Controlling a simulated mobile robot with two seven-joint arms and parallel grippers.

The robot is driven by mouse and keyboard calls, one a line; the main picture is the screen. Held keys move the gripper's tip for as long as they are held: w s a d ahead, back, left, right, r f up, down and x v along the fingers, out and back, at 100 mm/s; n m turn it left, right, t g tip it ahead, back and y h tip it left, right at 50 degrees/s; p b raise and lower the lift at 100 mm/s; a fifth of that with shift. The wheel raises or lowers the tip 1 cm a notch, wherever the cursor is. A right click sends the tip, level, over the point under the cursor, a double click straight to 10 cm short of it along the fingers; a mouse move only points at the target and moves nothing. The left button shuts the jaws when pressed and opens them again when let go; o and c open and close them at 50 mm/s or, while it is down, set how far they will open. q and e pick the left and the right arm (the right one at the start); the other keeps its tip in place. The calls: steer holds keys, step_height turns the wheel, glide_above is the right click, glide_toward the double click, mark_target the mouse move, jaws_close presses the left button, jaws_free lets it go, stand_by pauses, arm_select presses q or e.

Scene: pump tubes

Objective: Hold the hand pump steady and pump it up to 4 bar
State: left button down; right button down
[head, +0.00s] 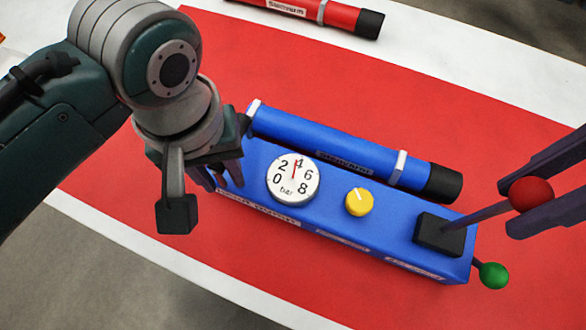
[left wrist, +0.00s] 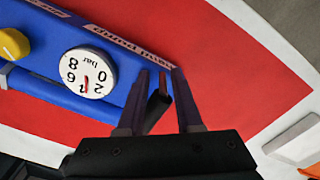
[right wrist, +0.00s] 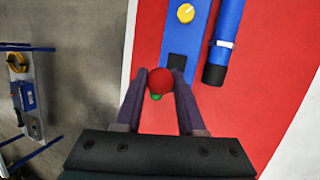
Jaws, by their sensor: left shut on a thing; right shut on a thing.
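The blue hand pump (head: 330,226) lies on the red mat. Its round white gauge (head: 293,177) shows a red needle near the 4 mark; the gauge also appears in the left wrist view (left wrist: 88,72). My left gripper (head: 226,176) is shut on the pump's left end, partly hidden by the wrist. In the left wrist view its fingers (left wrist: 160,100) straddle a dark part at that end. A lever rises from the black block (head: 440,235) at the right end to a red ball (head: 531,194). My right gripper is shut on this ball (right wrist: 160,82), between its fingers (right wrist: 160,97).
A blue cylinder (head: 320,145) with a black end runs along the pump's back side. A yellow knob (head: 359,202) and green ball (head: 494,275) belong to the pump. A red tube (head: 325,12) lies at the back. The red mat (head: 290,290) is clear in front.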

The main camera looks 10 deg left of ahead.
steer(key=shift+w+a+h, duration=0.15)
steer(key=shift+a+h, duration=0.65)
steer(key=shift+a, duration=0.3)
steer(key=shift+w+a+f+h, duration=0.1)
steer(key=shift+a+f+h, duration=0.05)
steer(key=shift+a+h, duration=0.15)
steer(key=shift+d+f, duration=0.15)
steer(key=shift+f, duration=0.05)
stand_by(0.8)
steer(key=shift+s+d+y, duration=0.2)
steer(key=shift+d+y, duration=0.5)
steer(key=shift+d, duration=0.35)
